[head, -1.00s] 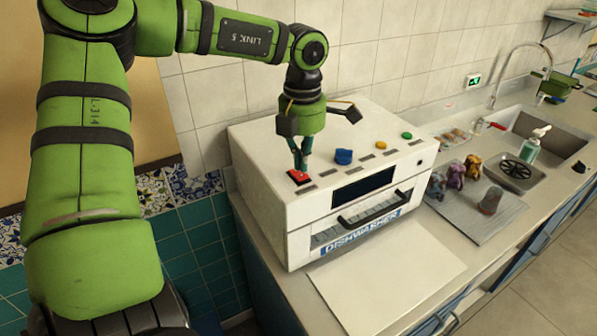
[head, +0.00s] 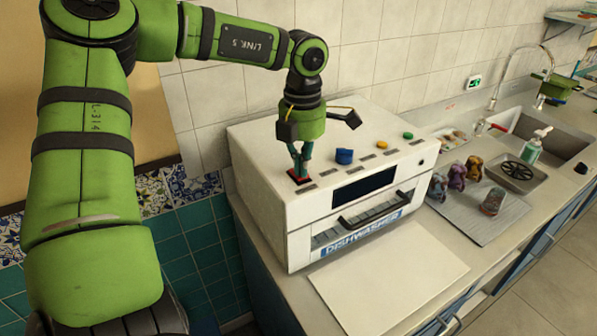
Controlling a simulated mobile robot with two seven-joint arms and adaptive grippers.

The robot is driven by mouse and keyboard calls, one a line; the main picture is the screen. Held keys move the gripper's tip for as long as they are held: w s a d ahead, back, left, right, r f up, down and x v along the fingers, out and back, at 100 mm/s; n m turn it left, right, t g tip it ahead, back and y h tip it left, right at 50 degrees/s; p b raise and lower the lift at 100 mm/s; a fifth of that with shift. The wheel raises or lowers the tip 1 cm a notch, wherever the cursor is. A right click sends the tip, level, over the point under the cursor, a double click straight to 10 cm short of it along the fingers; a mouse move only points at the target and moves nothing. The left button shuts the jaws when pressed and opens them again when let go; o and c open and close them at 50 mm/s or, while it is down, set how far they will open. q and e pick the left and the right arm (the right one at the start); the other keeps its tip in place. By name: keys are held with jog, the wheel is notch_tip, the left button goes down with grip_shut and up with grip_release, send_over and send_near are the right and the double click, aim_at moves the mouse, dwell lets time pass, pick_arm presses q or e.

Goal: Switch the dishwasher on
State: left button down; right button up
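The white dishwasher (head: 270,195) stands on the counter with its labelled front and handle facing lower right. Its top carries a red button (head: 296,180), a blue knob (head: 343,156), an orange button (head: 381,144) and a green button (head: 407,135). My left gripper (head: 300,172) points straight down, its fingertips together and touching the red button, which now looks flatter and darker. The fingers hide part of the button. Nothing shows between the fingers. My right gripper is not in view.
A white board (head: 390,275) lies before the dishwasher. To the right, several small figures (head: 457,177) and a glass (head: 492,201) stand on a ribbed drainer (head: 480,225) beside the sink, with a soap bottle (head: 536,147). The tiled wall is close behind the dishwasher.

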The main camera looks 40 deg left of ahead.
pick_arm(q)
jog(key=shift+f, duration=0.2)
jog(key=shift+r, duration=0.1)
jog(key=shift+r+p, duration=2)
jog(key=shift+r, duration=1.5)
jog(key=shift+f, duration=0.15)
